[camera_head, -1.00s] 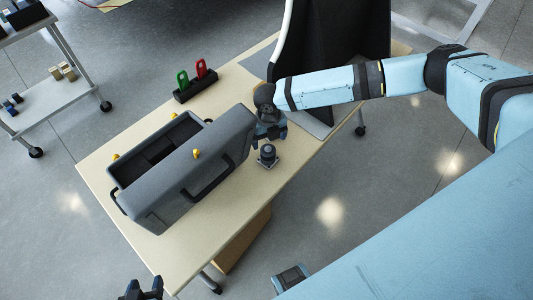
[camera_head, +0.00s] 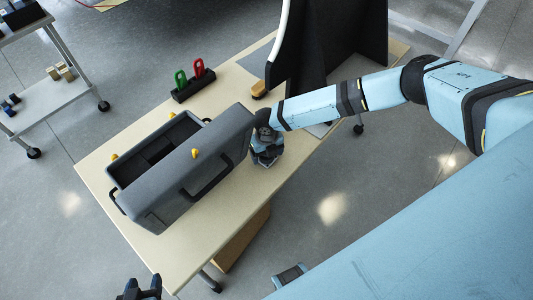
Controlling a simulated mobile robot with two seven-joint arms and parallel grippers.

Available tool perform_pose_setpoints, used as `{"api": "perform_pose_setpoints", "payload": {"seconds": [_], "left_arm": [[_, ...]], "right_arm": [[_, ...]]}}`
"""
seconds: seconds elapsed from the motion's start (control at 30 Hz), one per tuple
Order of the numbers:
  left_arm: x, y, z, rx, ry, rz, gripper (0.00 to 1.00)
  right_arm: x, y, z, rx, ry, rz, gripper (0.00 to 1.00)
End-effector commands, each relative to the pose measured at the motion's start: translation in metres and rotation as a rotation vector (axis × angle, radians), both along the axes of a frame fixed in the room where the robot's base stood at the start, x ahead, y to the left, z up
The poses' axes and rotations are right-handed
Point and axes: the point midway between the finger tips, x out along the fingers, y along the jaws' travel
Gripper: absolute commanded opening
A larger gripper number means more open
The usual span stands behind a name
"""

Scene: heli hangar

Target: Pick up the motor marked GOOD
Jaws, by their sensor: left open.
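A small dark motor on a square base (camera_head: 264,163) stands on the table just right of the grey case. It is mostly hidden by my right gripper (camera_head: 267,154), which is directly over it with its fingers at its sides. I cannot tell whether those fingers touch or grip it. No GOOD marking is legible. My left gripper (camera_head: 140,290) is open and empty at the bottom left, off the table's front edge and partly cut off by the frame.
The open grey case (camera_head: 205,155) with yellow latches fills the middle of the wooden table (camera_head: 185,248). A black holder (camera_head: 193,91) with a green and a red tag stands behind it. A black panel (camera_head: 335,50) stands at the table's far right. A cart (camera_head: 60,98) is at left.

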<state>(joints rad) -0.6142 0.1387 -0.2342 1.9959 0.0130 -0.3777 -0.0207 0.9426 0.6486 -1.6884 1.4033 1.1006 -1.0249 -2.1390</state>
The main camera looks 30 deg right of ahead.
Motion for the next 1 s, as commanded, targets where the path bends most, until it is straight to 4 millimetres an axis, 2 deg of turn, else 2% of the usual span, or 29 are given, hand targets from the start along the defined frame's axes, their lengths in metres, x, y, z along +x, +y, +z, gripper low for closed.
{"api": "perform_pose_setpoints", "payload": {"seconds": [0.03, 0.2, 0.27, 0.3, 0.57, 0.73, 0.87, 1.0], "left_arm": [[0.000, 0.000, 0.000, 0.000, 0.000, 0.000, 0.53], [0.000, 0.000, -0.001, 0.001, 0.001, -0.001, 0.53], [0.000, 0.000, -0.001, 0.001, 0.002, -0.001, 0.53], [0.000, 0.000, -0.001, 0.001, 0.002, -0.001, 0.53], [-0.001, 0.000, -0.002, 0.002, 0.004, -0.001, 0.53], [-0.001, 0.000, -0.002, 0.001, 0.004, -0.001, 0.53], [-0.001, 0.000, -0.001, 0.001, 0.004, -0.001, 0.53], [-0.001, 0.000, -0.001, 0.001, 0.003, -0.001, 0.53]], "right_arm": [[0.000, 0.000, 0.000, 0.000, 0.000, 0.000, 0.70], [0.000, 0.000, 0.000, 0.000, 0.000, -0.001, 0.31], [0.000, 0.000, 0.000, 0.000, 0.000, -0.001, 0.17], [0.001, 0.000, 0.001, 0.000, -0.001, -0.001, 0.15], [0.001, 0.000, 0.003, 0.000, -0.001, -0.001, 0.15], [0.001, -0.001, 0.014, 0.001, -0.002, -0.002, 0.15], [0.001, 0.000, 0.034, 0.001, -0.003, 0.000, 0.15], [0.002, -0.001, 0.071, 0.002, -0.004, 0.000, 0.15]]}}
